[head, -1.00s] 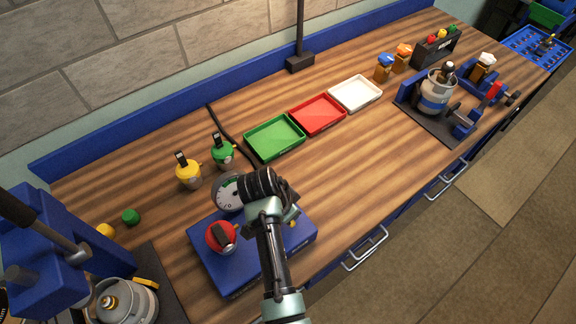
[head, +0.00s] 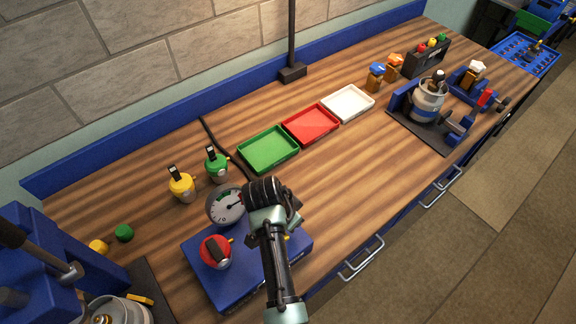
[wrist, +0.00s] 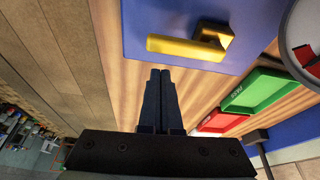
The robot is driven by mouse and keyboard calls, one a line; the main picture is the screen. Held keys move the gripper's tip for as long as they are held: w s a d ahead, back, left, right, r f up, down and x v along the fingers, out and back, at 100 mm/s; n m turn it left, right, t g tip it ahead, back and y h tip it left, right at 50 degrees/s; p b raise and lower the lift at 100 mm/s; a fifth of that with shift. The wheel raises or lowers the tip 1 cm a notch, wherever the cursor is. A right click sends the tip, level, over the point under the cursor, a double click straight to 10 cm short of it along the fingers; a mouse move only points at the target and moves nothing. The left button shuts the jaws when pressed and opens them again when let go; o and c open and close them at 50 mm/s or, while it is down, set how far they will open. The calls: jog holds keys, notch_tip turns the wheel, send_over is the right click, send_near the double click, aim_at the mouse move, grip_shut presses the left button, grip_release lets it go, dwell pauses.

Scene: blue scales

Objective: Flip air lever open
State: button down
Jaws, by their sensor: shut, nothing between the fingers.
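The air lever (wrist: 190,46) is a yellow L-shaped handle on the blue scales, seen in the wrist view. The blue scales (head: 250,276) stand on the wooden bench in the head view, with a round dial gauge (head: 226,205) at the back. A red-topped canister (head: 216,252) is on the scales. My gripper (wrist: 160,72) is shut and empty. Its fingertips appear just short of the lever in the wrist view, apart from it in the picture; the depth gap is unclear. In the head view my arm hides the fingertips and most of the lever.
Green (head: 268,150), red (head: 311,125) and white (head: 348,104) trays lie behind the scales. Yellow (head: 181,186) and green (head: 217,166) canisters stand at the back left. A blue press (head: 50,262) is at the left.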

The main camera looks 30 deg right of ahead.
jog(key=shift+w+d+r, duration=0.3)
jog(key=shift+d+r, duration=0.3)
jog(key=shift+r, duration=0.3)
jog(key=b+v, duration=0.2)
jog(key=v, duration=0.6)
jog(key=shift+s+a, duration=0.15)
jog(key=shift+a, duration=0.05)
